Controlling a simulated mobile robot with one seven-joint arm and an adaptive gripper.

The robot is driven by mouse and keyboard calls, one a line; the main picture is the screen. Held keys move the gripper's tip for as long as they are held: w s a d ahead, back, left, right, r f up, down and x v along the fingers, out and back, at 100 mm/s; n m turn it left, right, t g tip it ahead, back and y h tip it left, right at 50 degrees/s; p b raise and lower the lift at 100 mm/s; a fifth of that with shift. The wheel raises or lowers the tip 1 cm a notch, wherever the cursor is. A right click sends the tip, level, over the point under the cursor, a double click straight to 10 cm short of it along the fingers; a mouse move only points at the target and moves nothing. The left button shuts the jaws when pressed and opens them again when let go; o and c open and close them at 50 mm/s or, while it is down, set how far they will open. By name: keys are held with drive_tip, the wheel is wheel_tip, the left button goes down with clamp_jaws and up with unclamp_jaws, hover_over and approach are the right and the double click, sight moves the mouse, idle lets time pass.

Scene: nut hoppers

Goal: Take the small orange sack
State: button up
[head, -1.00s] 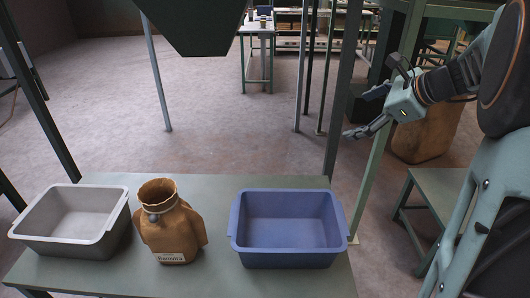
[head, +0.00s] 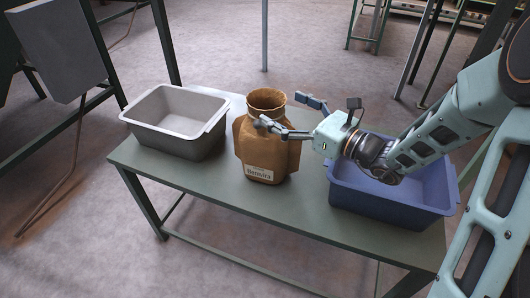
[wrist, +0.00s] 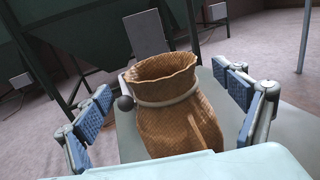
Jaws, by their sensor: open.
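The small orange-brown sack (head: 265,148) stands upright on the green table between two bins. It has an open rolled mouth, a tied neck and a white label with dark lettering low on its front. My gripper (head: 283,118) is open at the sack's right side, near its neck, with one finger reaching across the front in the head view. In the wrist view the sack (wrist: 172,105) stands between the two blue-padded fingers of my gripper (wrist: 168,108), with gaps on both sides. A dark round knob shows beside its neck. I cannot tell whether a finger touches it.
A grey bin (head: 180,125) stands left of the sack. A blue bin (head: 395,205) stands to the right, below my forearm. The green table (head: 290,220) is bare along its front edge. A grey box on a stand (head: 62,58) is at the far left.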

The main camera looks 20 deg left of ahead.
drive_tip(key=b+x, duration=0.1)
drive_tip(key=x, duration=0.4)
drive_tip(key=shift+w+a, duration=0.15)
drive_tip(key=shift+a, duration=0.2)
drive_tip(key=c, duration=1.6)
drive_tip(key=shift+c, duration=0.3)
drive_tip(key=shift+r, duration=0.15)
